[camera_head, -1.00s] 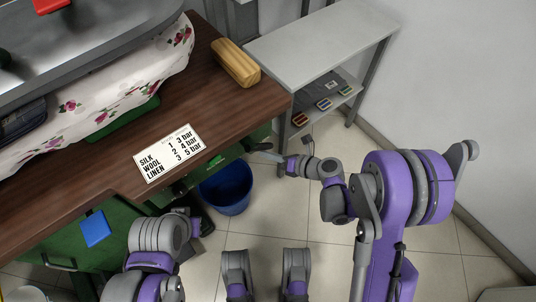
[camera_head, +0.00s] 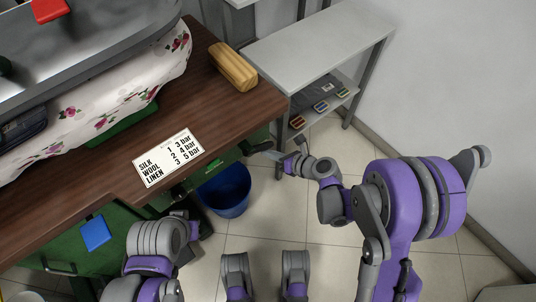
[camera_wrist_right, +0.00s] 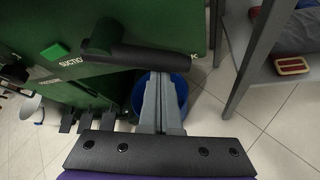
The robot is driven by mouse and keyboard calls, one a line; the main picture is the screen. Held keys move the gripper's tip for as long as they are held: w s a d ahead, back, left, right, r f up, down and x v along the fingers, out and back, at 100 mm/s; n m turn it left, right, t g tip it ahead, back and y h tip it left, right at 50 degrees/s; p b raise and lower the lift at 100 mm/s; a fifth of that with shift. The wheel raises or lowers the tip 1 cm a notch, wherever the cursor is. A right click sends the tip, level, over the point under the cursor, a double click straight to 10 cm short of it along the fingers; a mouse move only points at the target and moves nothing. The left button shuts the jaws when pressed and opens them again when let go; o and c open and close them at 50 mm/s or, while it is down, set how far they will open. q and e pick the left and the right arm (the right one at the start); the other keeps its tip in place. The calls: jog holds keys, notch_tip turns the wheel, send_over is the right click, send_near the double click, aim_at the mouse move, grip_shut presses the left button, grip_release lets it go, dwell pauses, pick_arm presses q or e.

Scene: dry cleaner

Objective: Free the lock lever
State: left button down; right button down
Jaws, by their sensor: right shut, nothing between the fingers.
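In the right wrist view a dark bar-shaped lever (camera_wrist_right: 140,55) with a thick round hub (camera_wrist_right: 101,37) sits on the green machine panel (camera_wrist_right: 160,20). It lies nearly level; part of a label ending in K shows by its right end. My right gripper (camera_wrist_right: 160,78) is shut and empty, its tips just below the lever's middle; I cannot tell whether they touch. In the head view the right gripper (camera_head: 271,155) is by the table's front right corner, and the dark lever (camera_head: 257,138) shows just above it. My left arm is at lower left; its fingers are not visible.
A blue bin (camera_head: 225,190) stands below the right gripper. A grey shelf unit (camera_head: 310,50) holding brushes stands at right. A white pressure sign (camera_head: 168,157) and a wooden block (camera_head: 234,66) lie on the brown table (camera_head: 190,100). A green square button (camera_wrist_right: 55,51) sits left of the lever.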

jog(key=shift+w+d+r+n+t+h, duration=0.15)
jog(key=shift+r+n+t+h, duration=0.15)
jog(key=shift+r+n+h, duration=0.2)
jog(key=shift+w+d+r+n+t+h, duration=0.15)
jog(key=shift+r+n+t+h, duration=0.2)
jog(key=shift+r+n, duration=0.25)
notch_tip(320, 180, up, 3)
jog(key=n+t+h+p, duration=0.1)
jog(key=n+h, duration=0.1)
jog(key=shift+f+n+t+h, duration=0.15)
jog(key=shift+n+t+h, duration=0.1)
jog(key=shift+n, duration=0.05)
jog(key=shift+d+r, duration=0.1)
jog(key=shift+r, duration=0.15)
pick_arm(q)
jog(key=shift+p+v, duration=0.3)
jog(key=shift+v, duration=0.75)
pick_arm(e)
jog(key=shift+s+a+r, duration=0.1)
jog(key=shift+a+r, duration=0.05)
jog(key=shift+r, duration=0.35)
jog(key=shift+s+a+r, duration=0.1)
jog(key=shift+a+r, duration=0.05)
jog(key=shift+r, duration=0.3)
pick_arm(q)
jog(key=shift+w+a+r, duration=0.1)
jog(key=shift+w+r, duration=0.05)
pick_arm(e)
jog(key=shift+r, duration=0.1)
